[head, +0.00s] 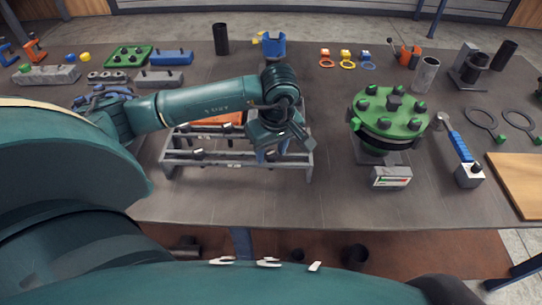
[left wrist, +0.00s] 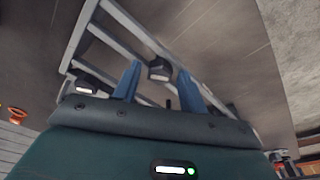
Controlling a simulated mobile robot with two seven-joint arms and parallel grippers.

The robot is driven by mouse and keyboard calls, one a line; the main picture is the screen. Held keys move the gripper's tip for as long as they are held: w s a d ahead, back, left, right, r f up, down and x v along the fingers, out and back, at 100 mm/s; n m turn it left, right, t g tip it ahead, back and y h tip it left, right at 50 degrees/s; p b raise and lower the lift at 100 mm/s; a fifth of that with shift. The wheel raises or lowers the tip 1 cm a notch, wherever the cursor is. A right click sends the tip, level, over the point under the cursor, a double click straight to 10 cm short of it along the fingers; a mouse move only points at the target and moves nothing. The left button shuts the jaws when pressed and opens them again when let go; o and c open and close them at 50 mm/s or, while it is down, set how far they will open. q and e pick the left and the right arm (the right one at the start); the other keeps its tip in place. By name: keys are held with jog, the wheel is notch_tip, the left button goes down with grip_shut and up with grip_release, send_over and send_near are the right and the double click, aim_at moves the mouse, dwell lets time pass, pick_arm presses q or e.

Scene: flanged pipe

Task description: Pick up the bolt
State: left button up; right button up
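A grey metal rack (head: 188,164) stands near the front middle of the table, with several dark bolts (head: 198,153) on its bars. My left gripper (head: 283,150) is over the right end of this rack, pointing down. In the left wrist view its two blue fingers (left wrist: 158,82) are apart. A dark bolt head (left wrist: 159,72) with a pale mark shows between the fingertips. I cannot tell whether the fingers touch it. Another bolt (left wrist: 84,86) is on the rack to the left. My right gripper is not in view.
A green flange (head: 388,122) with several bolts stands right of the rack. An orange part (head: 220,119) is behind the rack's bars. Table space between rack and flange is clear.

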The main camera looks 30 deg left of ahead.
pick_arm(q)
grip_shut()
jog(key=shift+r, duration=0.15)
